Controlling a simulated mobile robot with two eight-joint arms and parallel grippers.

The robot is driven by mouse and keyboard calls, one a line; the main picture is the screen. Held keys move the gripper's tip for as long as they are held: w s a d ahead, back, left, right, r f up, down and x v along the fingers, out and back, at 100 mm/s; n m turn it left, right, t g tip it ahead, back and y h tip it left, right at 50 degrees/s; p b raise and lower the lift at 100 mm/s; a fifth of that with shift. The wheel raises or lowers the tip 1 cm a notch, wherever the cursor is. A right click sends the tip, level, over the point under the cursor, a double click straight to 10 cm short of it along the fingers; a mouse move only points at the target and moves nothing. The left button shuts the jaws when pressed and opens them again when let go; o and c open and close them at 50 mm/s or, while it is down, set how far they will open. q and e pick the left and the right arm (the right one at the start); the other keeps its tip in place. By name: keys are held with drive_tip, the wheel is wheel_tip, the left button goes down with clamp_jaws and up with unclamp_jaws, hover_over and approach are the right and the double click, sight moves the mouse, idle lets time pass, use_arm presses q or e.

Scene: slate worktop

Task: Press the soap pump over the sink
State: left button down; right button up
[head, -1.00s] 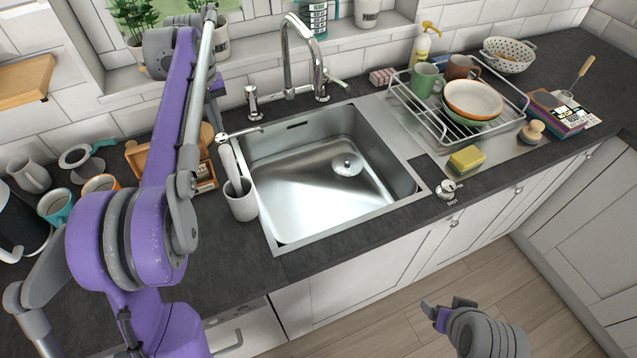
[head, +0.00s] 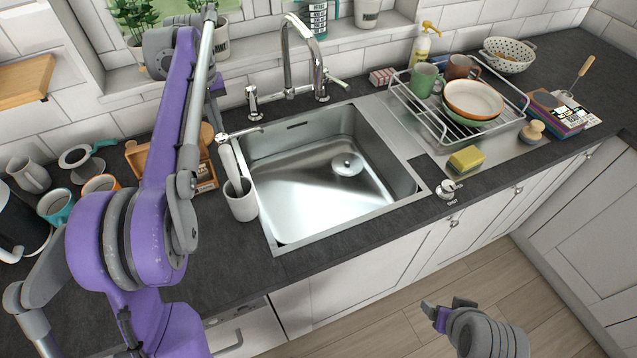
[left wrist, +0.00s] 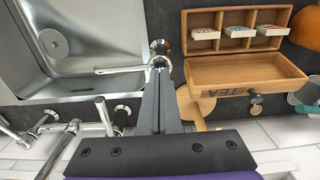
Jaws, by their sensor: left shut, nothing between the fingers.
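The chrome soap pump (head: 241,132) stands at the sink's left back corner, its thin spout pointing right over the basin. The steel sink (head: 290,190) is empty. My left gripper (head: 218,116) hangs down just above the pump head, partly hidden by my forearm. In the left wrist view, its shut, empty fingers (left wrist: 160,68) end at the round pump head (left wrist: 161,48), overlapping it. I cannot tell if they touch. The pump's base is hidden.
A chrome faucet (head: 300,60) stands behind the sink. A grey cup (head: 242,204) with brushes is close in front of the pump. A wooden tea box (left wrist: 250,70) is beside it. A dish rack (head: 440,125) and yellow pump bottle (head: 421,47) are on the right.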

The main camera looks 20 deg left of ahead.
sight(221, 137)
use_arm(q)
drive_tip(key=shift+f, duration=0.1)
drive_tip(key=shift+f+b, duration=0.7)
drive_tip(key=shift+f, duration=0.75)
drive_tip(key=shift+r, duration=0.2)
drive_tip(key=shift+r+p, duration=1.05)
drive_tip(key=shift+r, duration=0.35)
drive_tip(key=shift+f, duration=0.15)
